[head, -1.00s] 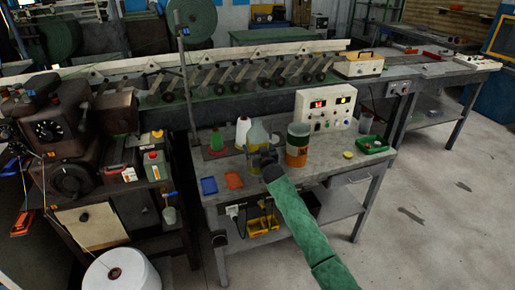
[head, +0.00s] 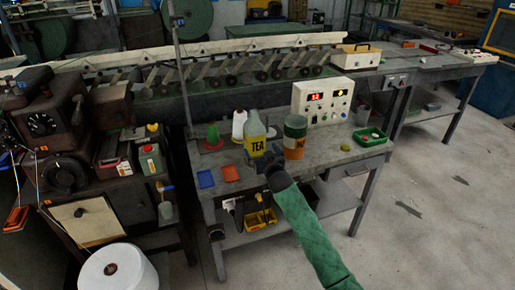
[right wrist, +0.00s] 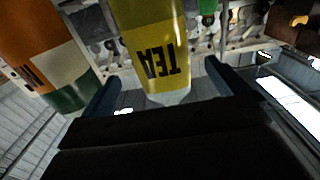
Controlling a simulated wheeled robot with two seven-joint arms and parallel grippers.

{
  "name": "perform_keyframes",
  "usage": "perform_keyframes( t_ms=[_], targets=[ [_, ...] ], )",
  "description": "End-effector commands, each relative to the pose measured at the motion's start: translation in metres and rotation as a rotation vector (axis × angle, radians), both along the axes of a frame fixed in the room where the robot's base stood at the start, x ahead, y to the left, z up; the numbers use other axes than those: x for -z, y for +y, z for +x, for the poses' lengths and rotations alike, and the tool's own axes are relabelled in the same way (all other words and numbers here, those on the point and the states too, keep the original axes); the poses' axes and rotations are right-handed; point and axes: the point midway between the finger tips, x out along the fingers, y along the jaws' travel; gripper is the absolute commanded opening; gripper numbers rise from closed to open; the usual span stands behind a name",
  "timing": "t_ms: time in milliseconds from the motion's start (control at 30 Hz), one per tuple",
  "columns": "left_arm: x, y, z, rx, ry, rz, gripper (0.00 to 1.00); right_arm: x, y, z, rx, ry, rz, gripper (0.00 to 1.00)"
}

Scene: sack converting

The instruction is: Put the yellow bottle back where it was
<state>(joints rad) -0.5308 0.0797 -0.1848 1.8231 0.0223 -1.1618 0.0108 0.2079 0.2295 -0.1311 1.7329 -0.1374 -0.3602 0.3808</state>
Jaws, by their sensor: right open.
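The yellow bottle (head: 255,138), with a pale upper part and a yellow band reading TEA, stands upright on the grey bench (head: 325,160). It is between a white bottle (head: 239,125) and an orange, white and green canister (head: 295,138). My right gripper (head: 264,162) is in front of the yellow bottle, low, near the bench's front edge. In the right wrist view the open fingers (right wrist: 170,88) are apart, with the bottle (right wrist: 155,45) ahead between them. I cannot see contact. The canister (right wrist: 45,50) is left of the fingers there. My left gripper is not in view.
A control box (head: 322,101) stands behind the canister. A green cone (head: 213,135) is left of the white bottle. Blue (head: 205,179) and red (head: 230,173) trays lie at the front left. A green tray (head: 369,137) is at the right; bench there is mostly clear.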

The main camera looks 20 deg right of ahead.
Motion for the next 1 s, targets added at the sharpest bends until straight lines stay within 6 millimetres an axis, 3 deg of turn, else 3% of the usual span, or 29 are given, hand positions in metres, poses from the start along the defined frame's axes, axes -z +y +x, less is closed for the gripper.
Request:
perform_keyframes(
  t_ms=[100, 300, 433, 567, 667, 800, 867, 1000],
  targets=[
    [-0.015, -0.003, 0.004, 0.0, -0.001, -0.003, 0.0, 0.002, 0.0, -0.017, 0.0, 0.0, -0.001, 0.99],
    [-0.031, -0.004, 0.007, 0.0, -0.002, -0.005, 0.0, 0.001, -0.001, -0.031, 0.0, 0.002, -0.001, 0.99],
    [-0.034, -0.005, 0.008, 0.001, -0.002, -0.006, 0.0, 0.027, 0.003, -0.045, 0.004, 0.056, -0.003, 0.99],
    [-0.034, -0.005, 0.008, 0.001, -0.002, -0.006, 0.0, 0.092, 0.013, -0.08, 0.013, 0.203, -0.012, 0.99],
    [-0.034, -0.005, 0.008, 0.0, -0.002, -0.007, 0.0, 0.156, 0.025, -0.123, 0.016, 0.356, -0.025, 0.99],
    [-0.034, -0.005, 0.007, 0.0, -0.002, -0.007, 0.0, 0.238, 0.042, -0.195, 0.009, 0.576, -0.046, 0.99],
    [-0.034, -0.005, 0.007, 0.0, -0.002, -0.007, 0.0, 0.27, 0.049, -0.228, 0.002, 0.67, -0.056, 0.99],
    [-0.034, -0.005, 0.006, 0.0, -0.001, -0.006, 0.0, 0.335, 0.068, -0.316, -0.025, 0.889, -0.074, 0.99]
  ],
)
